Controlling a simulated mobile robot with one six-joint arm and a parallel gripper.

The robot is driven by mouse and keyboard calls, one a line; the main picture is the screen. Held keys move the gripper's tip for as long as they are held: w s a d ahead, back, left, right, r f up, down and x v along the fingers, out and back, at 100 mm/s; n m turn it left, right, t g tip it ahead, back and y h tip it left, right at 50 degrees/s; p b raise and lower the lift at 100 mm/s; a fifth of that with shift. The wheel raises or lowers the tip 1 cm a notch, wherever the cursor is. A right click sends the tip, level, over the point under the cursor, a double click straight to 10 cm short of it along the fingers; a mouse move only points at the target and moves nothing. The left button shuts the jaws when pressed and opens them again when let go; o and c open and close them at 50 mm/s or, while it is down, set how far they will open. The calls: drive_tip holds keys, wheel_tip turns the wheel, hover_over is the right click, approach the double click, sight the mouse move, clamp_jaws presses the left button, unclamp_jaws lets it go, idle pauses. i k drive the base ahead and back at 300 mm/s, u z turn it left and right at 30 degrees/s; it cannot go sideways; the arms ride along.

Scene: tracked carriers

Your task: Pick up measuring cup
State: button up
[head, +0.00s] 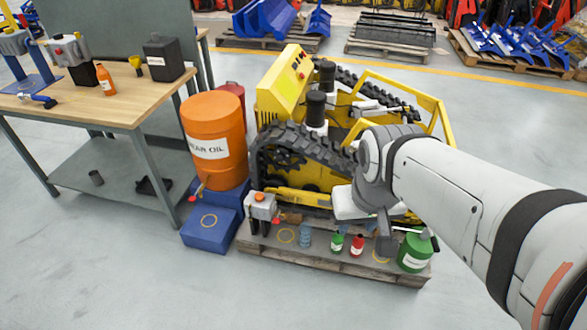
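A small translucent blue vessel (305,236), which looks like the measuring cup, stands upright on the front of the wooden pallet (340,267). It is between a yellow ring mark and a small green bottle (337,242). My gripper (386,246) is to the right of the cup and apart from it, pointing down over the right part of the pallet. Its fingers are small and dark here, and I cannot tell whether they are open or shut. I see nothing clearly held in it.
A red bottle (357,244) and a green can (414,252) stand right of the cup. A grey pump-like device (262,208) stands left. The yellow tracked carrier (283,92) is close behind. An orange gear oil drum (214,143) and workbench (130,108) are left. The front floor is clear.

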sight(306, 227)
drive_tip(key=u, duration=3.1)
drive_tip(key=k, duration=1.1)
drive_tip(key=z, duration=2.05)
drive_tip(key=i, duration=0.95)
drive_tip(key=u, duration=0.05)
